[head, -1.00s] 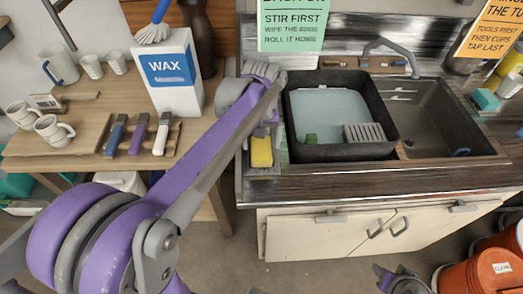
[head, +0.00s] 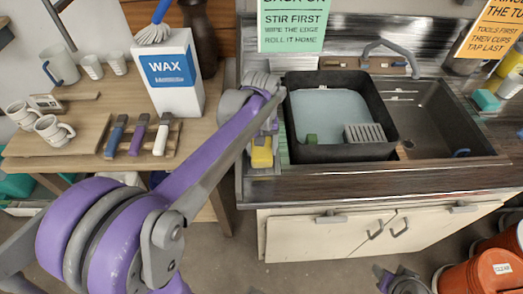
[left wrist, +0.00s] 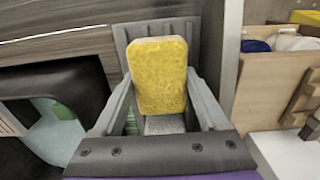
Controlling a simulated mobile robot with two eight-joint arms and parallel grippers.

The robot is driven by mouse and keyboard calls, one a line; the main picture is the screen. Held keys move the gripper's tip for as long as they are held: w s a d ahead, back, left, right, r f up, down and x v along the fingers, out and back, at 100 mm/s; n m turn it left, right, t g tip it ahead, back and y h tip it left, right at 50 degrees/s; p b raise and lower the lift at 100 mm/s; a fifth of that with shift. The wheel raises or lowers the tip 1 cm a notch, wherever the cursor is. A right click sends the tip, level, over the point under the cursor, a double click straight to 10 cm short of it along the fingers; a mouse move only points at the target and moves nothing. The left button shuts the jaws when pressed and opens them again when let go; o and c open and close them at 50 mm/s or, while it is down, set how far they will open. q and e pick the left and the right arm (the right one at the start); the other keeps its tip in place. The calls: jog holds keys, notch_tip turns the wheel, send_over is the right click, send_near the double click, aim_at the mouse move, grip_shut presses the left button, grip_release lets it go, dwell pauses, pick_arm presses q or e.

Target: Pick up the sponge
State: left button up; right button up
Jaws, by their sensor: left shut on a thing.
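The yellow sponge (head: 262,157) is at the left edge of the sink counter, in a narrow grey holder beside the black tub. In the left wrist view the sponge (left wrist: 158,75) stands between the two grey fingers. My left gripper (head: 261,133) is shut on the sponge, and its fingers hide part of the sponge's sides. I cannot tell whether the sponge is clear of the holder. A part of my right arm's end (head: 400,284) shows at the bottom edge of the head view; its fingers are not clear.
A black tub (head: 340,153) with pale water, a small green block and a grey ribbed piece stands beside the sponge. A sink basin (head: 435,120) is to its right. A wooden table (head: 90,148) with a wax box (head: 180,100), mugs and tools stands left.

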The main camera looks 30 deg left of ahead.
pick_arm(q)
jog(key=shift+r, duration=0.15)
notch_tip(320, 180, up, 10)
jog(key=shift+f+p, duration=0.1)
jog(key=shift+p, duration=0.2)
